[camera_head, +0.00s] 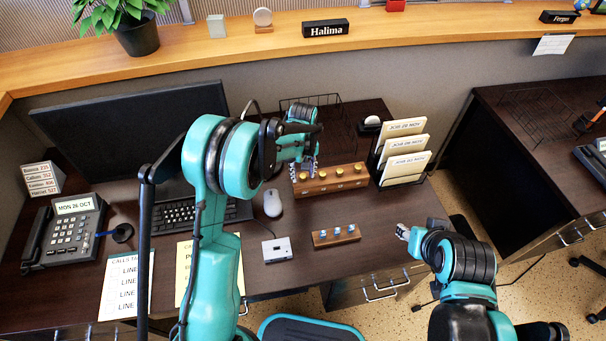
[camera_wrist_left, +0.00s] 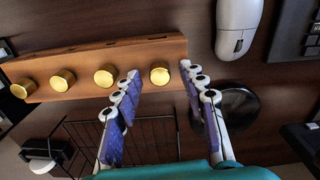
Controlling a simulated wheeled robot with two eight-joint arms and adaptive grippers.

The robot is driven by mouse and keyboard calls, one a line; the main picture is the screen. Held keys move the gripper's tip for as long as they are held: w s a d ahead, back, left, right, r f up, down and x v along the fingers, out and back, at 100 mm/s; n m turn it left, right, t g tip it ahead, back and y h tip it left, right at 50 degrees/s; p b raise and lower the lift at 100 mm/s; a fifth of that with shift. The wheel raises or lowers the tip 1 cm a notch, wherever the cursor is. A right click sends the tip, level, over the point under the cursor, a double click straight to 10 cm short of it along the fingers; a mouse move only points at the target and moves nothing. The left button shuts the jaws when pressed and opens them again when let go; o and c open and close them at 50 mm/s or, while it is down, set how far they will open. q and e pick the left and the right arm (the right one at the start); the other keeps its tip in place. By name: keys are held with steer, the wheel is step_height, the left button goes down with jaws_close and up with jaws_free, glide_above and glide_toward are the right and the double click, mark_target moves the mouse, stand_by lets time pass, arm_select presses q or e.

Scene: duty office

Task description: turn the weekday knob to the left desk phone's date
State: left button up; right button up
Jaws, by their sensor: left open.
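The wooden block (camera_head: 344,186) with a row of several brass knobs stands on the left desk. It also shows in the left wrist view (camera_wrist_left: 100,52). My left gripper (camera_head: 306,166) is over the block's left end. In the left wrist view its open fingers (camera_wrist_left: 159,70) stand either side of the end knob nearest the mouse (camera_wrist_left: 159,75), with gaps visible. The knobs' labels are too small to read. The left desk phone (camera_head: 66,231) shows MON 26 OCT on its display. My right gripper (camera_head: 403,232) hangs by the desk's right edge; its finger opening is unclear.
A white mouse (camera_head: 272,203) lies left of the block. A smaller wooden strip (camera_head: 336,236) and a white box (camera_head: 277,250) lie in front. A card rack (camera_head: 401,180) stands right, a wire basket (camera_wrist_left: 150,140) behind. The monitor (camera_head: 120,130) stands at back left.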

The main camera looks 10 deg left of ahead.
arm_select(q)
jaws_close()
steer(key=shift+m, duration=0.3)
steer(key=m, duration=0.4)
steer(key=shift+m, duration=2.1)
jaws_free()
